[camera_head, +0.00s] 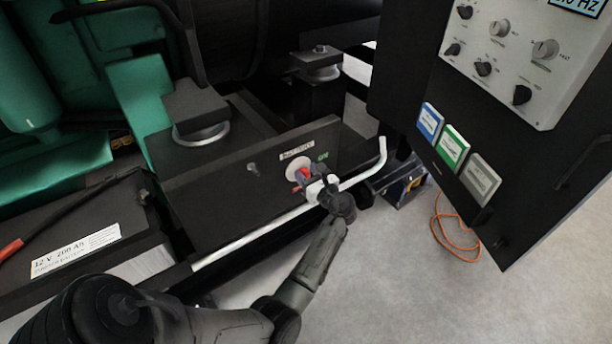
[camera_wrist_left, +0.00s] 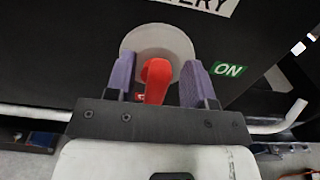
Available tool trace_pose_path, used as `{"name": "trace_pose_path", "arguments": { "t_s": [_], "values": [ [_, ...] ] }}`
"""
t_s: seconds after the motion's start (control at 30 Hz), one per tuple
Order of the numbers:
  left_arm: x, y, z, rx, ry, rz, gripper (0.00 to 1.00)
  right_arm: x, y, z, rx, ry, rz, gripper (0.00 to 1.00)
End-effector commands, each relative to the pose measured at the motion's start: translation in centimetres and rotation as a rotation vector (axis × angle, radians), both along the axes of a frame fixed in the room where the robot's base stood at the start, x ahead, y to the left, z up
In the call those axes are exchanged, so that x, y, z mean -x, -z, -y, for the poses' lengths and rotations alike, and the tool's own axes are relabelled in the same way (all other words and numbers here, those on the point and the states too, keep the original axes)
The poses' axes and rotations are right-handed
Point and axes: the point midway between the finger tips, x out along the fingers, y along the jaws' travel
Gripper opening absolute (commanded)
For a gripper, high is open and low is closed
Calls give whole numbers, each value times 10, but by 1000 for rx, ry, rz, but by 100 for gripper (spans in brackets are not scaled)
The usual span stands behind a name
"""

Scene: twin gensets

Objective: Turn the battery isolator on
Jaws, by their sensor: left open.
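The battery isolator is a red handle (camera_wrist_left: 157,80) on a pale round plate (camera_wrist_left: 158,38), mounted on a dark panel (camera_head: 230,176). In the head view the red handle (camera_head: 303,173) is partly hidden by my left gripper (camera_head: 307,182). In the left wrist view my left gripper (camera_wrist_left: 158,80) is open, with one purple finger on each side of the handle and a visible gap at the right finger. The handle points down in that view, towards the gripper's palm. A green ON label (camera_wrist_left: 229,70) lies to its right. A small red mark shows beside the handle, mostly hidden.
A white pipe (camera_head: 260,228) runs along below the panel and bends up at its right end. A battery (camera_head: 90,235) stands at the left. A control cabinet door (camera_head: 545,190) stands at the right, with an orange cable (camera_head: 452,243) on the floor beside it.

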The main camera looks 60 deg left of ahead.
Motion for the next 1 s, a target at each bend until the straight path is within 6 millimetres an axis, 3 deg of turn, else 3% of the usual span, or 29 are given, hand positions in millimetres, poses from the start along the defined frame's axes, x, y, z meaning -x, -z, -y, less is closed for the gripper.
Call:
{"name": "trace_pose_path", "arguments": {
  "t_s": [0.47,0.83,1.0],
  "values": [
    [1,0,-9,1,0,0,49,0,4,3,11,-7,0,43],
    [1,0,-8,1,0,0,15,0,4,2,7,-4,0,43],
    [1,0,-8,0,0,11,15,0,2,1,3,-1,-1,43]
  ]
}}
